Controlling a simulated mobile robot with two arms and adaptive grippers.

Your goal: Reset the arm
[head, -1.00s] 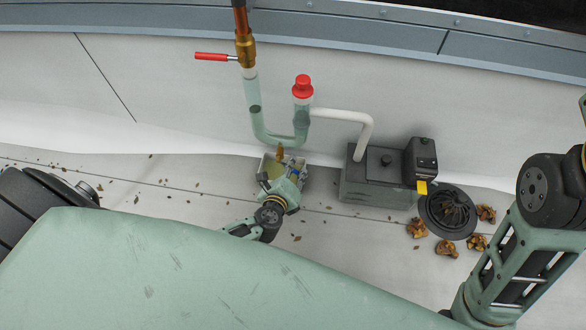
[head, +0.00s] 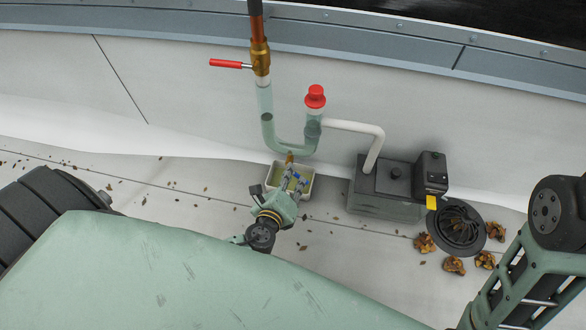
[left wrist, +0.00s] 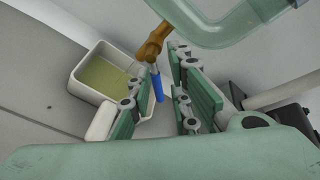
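My left gripper (head: 293,181) is low in the middle of the head view, over a small pale tray (head: 308,186) below the clear U-shaped trap pipe (head: 291,147). In the left wrist view its two green-padded fingers (left wrist: 168,108) stand apart. A blue lever-like piece (left wrist: 158,87) hangs under a brass-brown fitting (left wrist: 152,46) and shows between or just beyond the fingers; I cannot tell whether they touch it. The tray (left wrist: 73,80) holds yellowish liquid. My right arm enters the head view at the right; its gripper is out of view.
A grey pump box (head: 385,208) stands right of the tray, joined by a white pipe (head: 375,134). A black drain grate (head: 458,228) lies beside it, with brown leaves (head: 424,243) around. A red-handled valve (head: 230,64) and red cap (head: 316,97) are above.

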